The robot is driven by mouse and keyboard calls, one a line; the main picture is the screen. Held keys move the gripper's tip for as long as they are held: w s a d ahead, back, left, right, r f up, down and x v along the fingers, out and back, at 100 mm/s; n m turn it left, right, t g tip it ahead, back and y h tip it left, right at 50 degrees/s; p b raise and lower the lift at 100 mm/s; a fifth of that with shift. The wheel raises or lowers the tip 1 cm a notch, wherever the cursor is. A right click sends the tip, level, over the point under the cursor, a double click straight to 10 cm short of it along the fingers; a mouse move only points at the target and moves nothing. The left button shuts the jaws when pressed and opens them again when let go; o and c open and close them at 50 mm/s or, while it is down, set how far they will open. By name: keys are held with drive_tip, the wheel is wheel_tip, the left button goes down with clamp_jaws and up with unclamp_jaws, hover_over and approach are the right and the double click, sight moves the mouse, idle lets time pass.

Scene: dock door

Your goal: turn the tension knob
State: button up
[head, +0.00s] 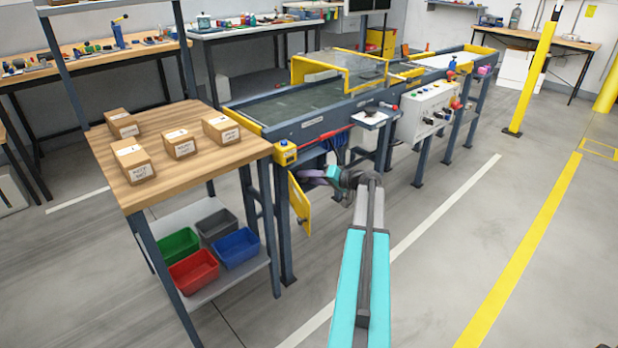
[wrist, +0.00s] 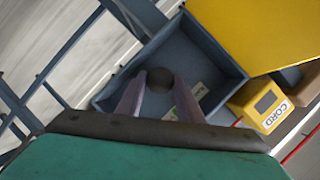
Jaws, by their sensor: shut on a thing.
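The tension knob (wrist: 159,77) is a dark round knob inside an open blue-grey box (wrist: 219,57) in the wrist view. My gripper (wrist: 160,84) has its two purple fingers reaching into the box, one on each side of the knob, shut on it. In the head view my gripper (head: 310,174) is at the near end of the conveyor, below its bed; the knob is hidden there. The box's yellow door (head: 300,204) hangs open, and it also fills the upper right of the wrist view (wrist: 270,25).
A yellow unit marked CORD (wrist: 262,104) sits beside the box. A wooden table (head: 190,138) with several cartons stands to the left, with coloured bins on its lower shelf (head: 205,288). The conveyor (head: 310,127) runs back from the box.

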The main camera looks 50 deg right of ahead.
drive_tip(key=m+t+y+p, duration=0.1)
drive_tip(key=m, duration=0.2)
drive_tip(key=shift+d+f+m+y, duration=0.1)
drive_tip(key=shift+m+y, duration=0.2)
drive_tip(key=shift+y, duration=0.1)
idle(0.4)
drive_tip(key=o, duration=1.1)
drive_tip(key=shift+c, duration=0.2)
